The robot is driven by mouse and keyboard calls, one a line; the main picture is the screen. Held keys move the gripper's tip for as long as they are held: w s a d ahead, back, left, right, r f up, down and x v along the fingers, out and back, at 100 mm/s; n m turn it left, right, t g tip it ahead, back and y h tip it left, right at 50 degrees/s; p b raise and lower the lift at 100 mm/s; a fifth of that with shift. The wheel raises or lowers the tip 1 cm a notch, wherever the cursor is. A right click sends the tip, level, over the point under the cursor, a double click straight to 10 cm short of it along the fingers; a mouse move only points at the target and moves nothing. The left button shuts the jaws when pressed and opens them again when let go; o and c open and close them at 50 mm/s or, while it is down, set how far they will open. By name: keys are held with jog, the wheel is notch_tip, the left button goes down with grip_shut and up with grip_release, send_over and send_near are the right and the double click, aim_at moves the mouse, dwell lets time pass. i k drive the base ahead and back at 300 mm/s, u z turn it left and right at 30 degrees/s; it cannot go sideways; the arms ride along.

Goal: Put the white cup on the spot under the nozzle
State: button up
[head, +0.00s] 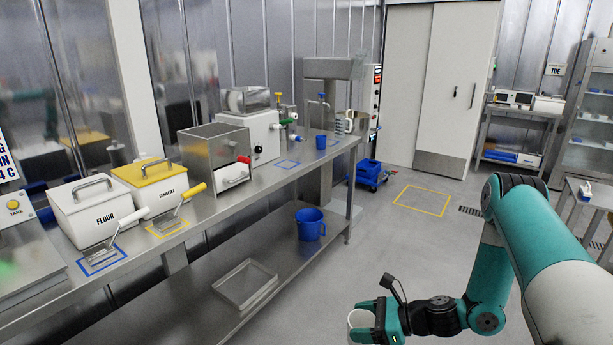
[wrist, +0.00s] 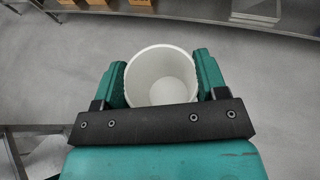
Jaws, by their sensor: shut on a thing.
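My gripper (head: 366,322) is low over the floor at the bottom of the head view, away from the bench. It is shut on the white cup (head: 355,319), which shows only in part there. In the wrist view the white cup (wrist: 160,80) sits between both fingers of my gripper (wrist: 161,70), open end towards the camera, and looks empty. On the steel bench, a white machine (head: 259,140) has a green-tipped part (head: 287,121) that may be the nozzle. A blue square outline (head: 288,164) lies below it on the bench top and looks bare.
The steel bench (head: 215,205) also holds a flour bin (head: 92,212), a semolina bin (head: 150,182), a steel hopper box (head: 212,158) and a blue cup (head: 320,142). A blue jug (head: 309,224) stands on the lower shelf. The floor between bench and arm is clear.

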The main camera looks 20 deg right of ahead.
aim_at(287, 163)
jog(key=z, duration=0.35)
jog(key=i, duration=1.4)
jog(key=u, duration=0.5)
